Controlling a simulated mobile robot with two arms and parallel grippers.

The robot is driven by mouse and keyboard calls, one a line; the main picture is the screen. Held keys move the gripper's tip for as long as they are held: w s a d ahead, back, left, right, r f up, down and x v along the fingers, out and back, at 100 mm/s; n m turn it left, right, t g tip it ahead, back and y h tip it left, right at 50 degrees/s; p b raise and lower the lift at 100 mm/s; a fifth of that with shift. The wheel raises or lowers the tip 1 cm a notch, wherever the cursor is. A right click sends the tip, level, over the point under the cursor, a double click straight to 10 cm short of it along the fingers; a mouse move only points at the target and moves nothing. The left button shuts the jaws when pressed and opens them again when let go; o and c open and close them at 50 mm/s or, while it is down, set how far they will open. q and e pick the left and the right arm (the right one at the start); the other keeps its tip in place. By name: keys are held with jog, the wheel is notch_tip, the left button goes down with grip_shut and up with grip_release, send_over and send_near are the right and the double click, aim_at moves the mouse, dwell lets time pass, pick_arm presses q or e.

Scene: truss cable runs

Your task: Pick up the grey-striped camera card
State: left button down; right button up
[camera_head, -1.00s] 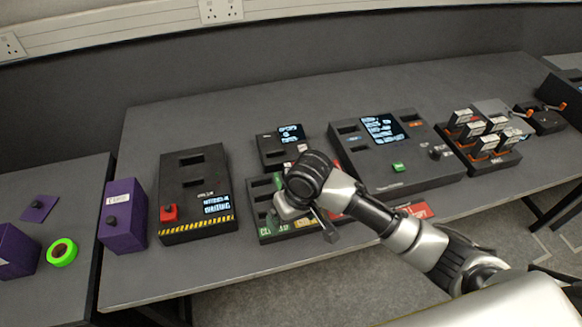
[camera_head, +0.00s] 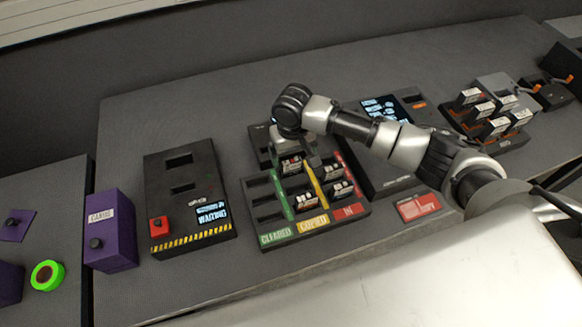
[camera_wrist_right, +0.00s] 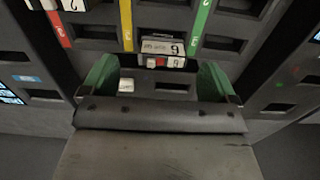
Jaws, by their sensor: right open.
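A dark sorting rack (camera_head: 305,224) has columns marked CLEARED, COPIED and IN, with green, yellow and red strips. Several camera cards stand in it, among them one card (camera_head: 305,201) in the front COPIED slot and another (camera_head: 341,189) under IN. My right gripper (camera_head: 296,153) is over the rack's back part, close to a card (camera_head: 290,166). In the right wrist view my right gripper (camera_wrist_right: 160,80) is open, its green fingers apart, with a labelled card (camera_wrist_right: 162,53) ahead between them. I cannot tell which card is grey-striped. My left gripper is out of view.
A black box with a red button (camera_head: 190,225) and a purple box (camera_head: 110,230) stand left of the rack. A console with a screen (camera_head: 385,108) is right of it. A card holder (camera_head: 490,125) stands farther right. A red label (camera_head: 418,207) lies by the front edge.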

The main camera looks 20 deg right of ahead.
aim_at(292, 161)
jog(key=f, duration=0.2)
jog(key=f+p, duration=0.1)
jog(key=f, duration=0.1)
jog(key=shift+a+f, duration=0.2)
jog(key=shift+f, duration=0.25)
jog(key=shift+c, duration=0.4)
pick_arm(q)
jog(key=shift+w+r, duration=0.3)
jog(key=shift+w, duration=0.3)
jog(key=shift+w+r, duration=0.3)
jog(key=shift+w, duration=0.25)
pick_arm(e)
jog(key=c, duration=0.9)
